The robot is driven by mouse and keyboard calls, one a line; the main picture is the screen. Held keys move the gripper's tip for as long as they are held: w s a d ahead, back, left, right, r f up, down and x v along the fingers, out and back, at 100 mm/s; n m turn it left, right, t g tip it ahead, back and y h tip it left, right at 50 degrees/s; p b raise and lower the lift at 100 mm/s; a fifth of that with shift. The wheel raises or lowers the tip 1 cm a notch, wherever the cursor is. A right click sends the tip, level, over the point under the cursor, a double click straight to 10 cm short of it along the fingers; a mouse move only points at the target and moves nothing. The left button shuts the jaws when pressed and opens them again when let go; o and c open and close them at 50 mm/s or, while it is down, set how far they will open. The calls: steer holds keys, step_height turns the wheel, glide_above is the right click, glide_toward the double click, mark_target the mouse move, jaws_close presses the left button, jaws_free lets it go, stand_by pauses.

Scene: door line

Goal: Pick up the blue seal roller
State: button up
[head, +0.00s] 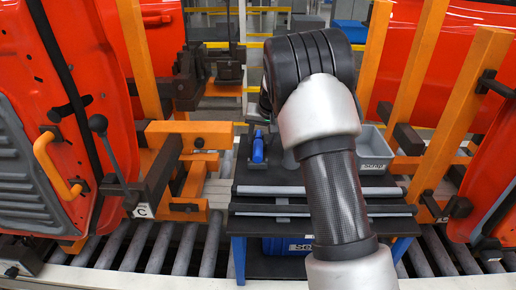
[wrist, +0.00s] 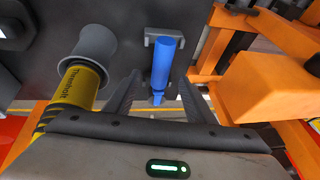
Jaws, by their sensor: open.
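The blue seal roller (head: 258,147) stands on the dark top of a small bench (head: 280,208) in the head view, left of my arm. In the wrist view the blue roller (wrist: 163,62) shows just beyond the fingertips, by a grey bracket. My gripper (wrist: 155,88) is open, its two dark fingers apart on either side of the roller's lower end in the picture. Nothing is held between them. In the head view my own arm hides the gripper and part of the bench top.
An orange frame (wrist: 265,80) stands close on the right. A grey bin (head: 372,150) is on the bench's right. Orange fixtures with red doors (head: 50,100) flank the bench.

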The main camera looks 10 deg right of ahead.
mark_target(259, 147)
steer(key=shift+p+x, duration=0.55)
steer(key=shift+x, duration=2.45)
steer(key=shift+s+a, duration=0.1)
steer(key=shift+a, duration=0.05)
steer(key=shift+f+b, duration=0.3)
steer(key=shift+b, duration=0.1)
steer(key=c, duration=1.3)
